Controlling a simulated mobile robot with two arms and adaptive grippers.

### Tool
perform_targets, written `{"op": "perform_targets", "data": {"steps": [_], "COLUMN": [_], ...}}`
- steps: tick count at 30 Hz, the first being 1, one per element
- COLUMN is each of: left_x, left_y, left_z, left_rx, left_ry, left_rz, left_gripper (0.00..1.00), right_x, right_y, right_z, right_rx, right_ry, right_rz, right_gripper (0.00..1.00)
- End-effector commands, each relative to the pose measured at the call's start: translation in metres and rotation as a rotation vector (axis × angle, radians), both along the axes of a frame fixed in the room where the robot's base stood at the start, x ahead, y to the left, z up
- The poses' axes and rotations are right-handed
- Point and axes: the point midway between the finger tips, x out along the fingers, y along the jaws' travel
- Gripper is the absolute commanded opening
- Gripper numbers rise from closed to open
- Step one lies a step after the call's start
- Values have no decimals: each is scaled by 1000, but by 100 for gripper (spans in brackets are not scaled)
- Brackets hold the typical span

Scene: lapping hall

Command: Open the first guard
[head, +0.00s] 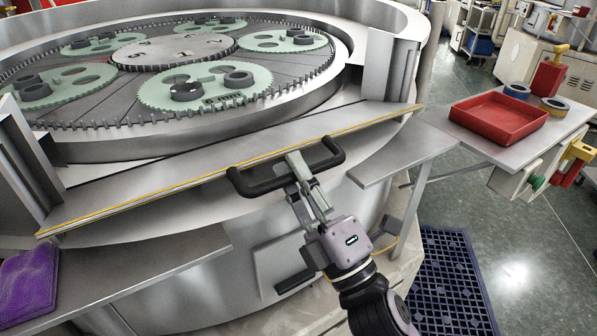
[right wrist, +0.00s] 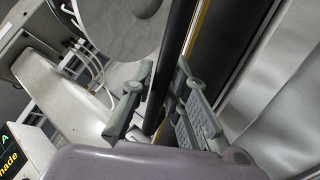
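The guard (head: 240,147) is a long grey metal panel with a yellow edge, set between two upright posts at the front of the round lapping machine. It shows as a sloping plate below the machine's rim. Its black bar handle (head: 258,186) sits on the middle of the front edge. My right gripper (head: 296,164) is at the handle, right of its middle. In the right wrist view its two fingers (right wrist: 165,82) lie close on either side of the black bar and appear closed on it. My left gripper is not in view.
Green toothed carriers (head: 205,88) with dark rings lie on the machine's plate. A side table on the right holds a red tray (head: 498,118). A purple cloth (head: 28,284) lies on a shelf at lower left. A blue floor grate (head: 450,280) is at lower right.

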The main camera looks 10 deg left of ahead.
Motion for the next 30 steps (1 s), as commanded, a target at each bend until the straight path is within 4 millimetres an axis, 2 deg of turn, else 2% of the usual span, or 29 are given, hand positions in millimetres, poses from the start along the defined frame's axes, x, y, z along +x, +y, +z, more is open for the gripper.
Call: {"op": "perform_targets", "data": {"steps": [7, 22, 30], "left_x": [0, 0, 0], "left_y": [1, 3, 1], "left_z": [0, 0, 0], "left_rx": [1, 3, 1], "left_ry": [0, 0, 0], "left_rz": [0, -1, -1], "left_gripper": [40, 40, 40], "right_x": [-1, -3, -26], "right_y": [0, -2, -23], "right_z": [1, 0, -21], "right_rx": [0, 3, 4], "right_ry": [-4, -6, -4], "right_rz": [0, 1, 2], "right_gripper": [33, 33, 33]}}
